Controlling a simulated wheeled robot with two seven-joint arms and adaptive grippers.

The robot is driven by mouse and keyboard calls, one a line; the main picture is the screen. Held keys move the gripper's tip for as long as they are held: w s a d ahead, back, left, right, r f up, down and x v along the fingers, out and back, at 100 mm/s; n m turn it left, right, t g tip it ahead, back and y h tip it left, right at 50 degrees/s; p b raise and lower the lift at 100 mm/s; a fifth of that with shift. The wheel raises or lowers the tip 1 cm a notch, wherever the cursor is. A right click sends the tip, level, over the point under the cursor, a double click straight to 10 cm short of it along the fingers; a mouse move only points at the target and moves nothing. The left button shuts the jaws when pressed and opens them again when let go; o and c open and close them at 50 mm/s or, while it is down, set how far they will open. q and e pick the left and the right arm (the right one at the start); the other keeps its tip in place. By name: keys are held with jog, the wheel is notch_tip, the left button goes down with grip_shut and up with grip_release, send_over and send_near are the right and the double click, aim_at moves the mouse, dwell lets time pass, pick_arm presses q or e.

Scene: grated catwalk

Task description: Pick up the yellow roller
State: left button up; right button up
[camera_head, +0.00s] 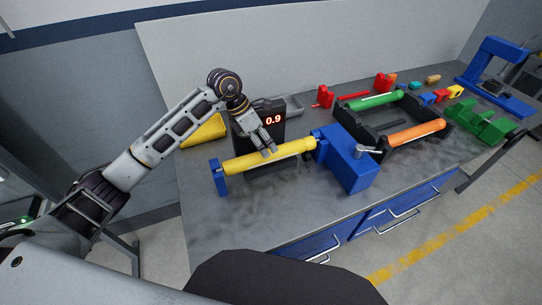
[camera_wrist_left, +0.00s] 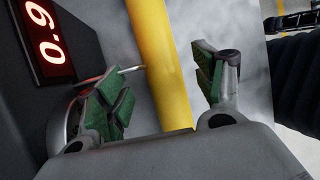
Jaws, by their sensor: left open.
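The yellow roller (camera_head: 285,154) lies level between a small blue end support (camera_head: 219,178) at its left and a large blue block (camera_head: 351,165) at its right. My left gripper (camera_head: 266,149) is just above the middle of the roller, reaching down from behind it. In the left wrist view, the yellow roller (camera_wrist_left: 158,65) runs between the two green-padded fingers of my left gripper (camera_wrist_left: 162,95), which are apart. A gap shows on both sides of the roller. My right gripper is not in view.
A dark box with a red "0.9" display (camera_head: 272,120) stands right behind the roller. A black frame (camera_head: 371,133) holds a green roller (camera_head: 374,101) and an orange roller (camera_head: 416,133). Green blocks (camera_head: 485,122) stand farther right. The bench front (camera_head: 215,230) is clear.

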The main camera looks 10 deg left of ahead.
pick_arm(q)
jog(key=shift+f, duration=0.1)
jog(key=b+x, duration=0.1)
jog(key=x, duration=0.2)
jog(key=shift+s+a+f, duration=0.1)
jog(key=shift+s+f, duration=0.1)
jog(key=shift+w+d+f+b, duration=0.1)
jog(key=shift+d+f+b, duration=0.2)
jog(key=shift+f+b, duration=0.25)
jog(key=shift+d+f, duration=0.1)
jog(key=shift+f, duration=0.15)
jog(key=c, duration=1.4)
jog(key=shift+r, duration=0.1)
grip_shut()
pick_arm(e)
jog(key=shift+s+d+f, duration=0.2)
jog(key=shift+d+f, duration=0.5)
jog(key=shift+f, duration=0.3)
pick_arm(q)
jog(key=shift+r, duration=0.1)
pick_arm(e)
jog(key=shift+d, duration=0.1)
